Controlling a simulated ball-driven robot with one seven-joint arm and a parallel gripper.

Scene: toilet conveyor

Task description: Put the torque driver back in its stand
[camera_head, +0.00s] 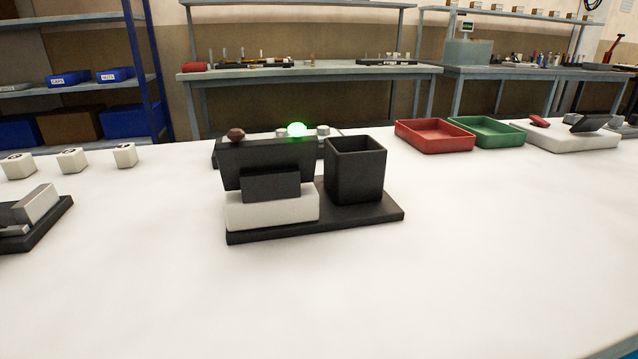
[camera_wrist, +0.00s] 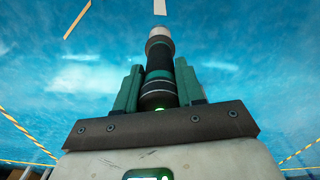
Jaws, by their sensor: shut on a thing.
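The torque driver (camera_wrist: 158,55), dark with green bands and a pale tip section, is in the wrist view. My gripper (camera_wrist: 157,88) is shut on it, with a green finger on each side of its handle. The driver points away from the wrist, with blue floor behind it. Neither gripper nor driver shows in the head view. In the head view, a black open-topped square holder (camera_head: 355,172), which looks like the stand, is upright on a dark base plate (camera_head: 370,212) mid-table. Its inside bottom is hidden.
Beside the holder are a white block (camera_head: 270,210) and a dark panel (camera_head: 240,162), with a lit green lamp (camera_head: 297,129) behind. A red tray (camera_head: 434,136) and a green tray (camera_head: 487,131) are back right. Small white blocks (camera_head: 72,160) are left. The white table's front (camera_head: 330,300) is clear.

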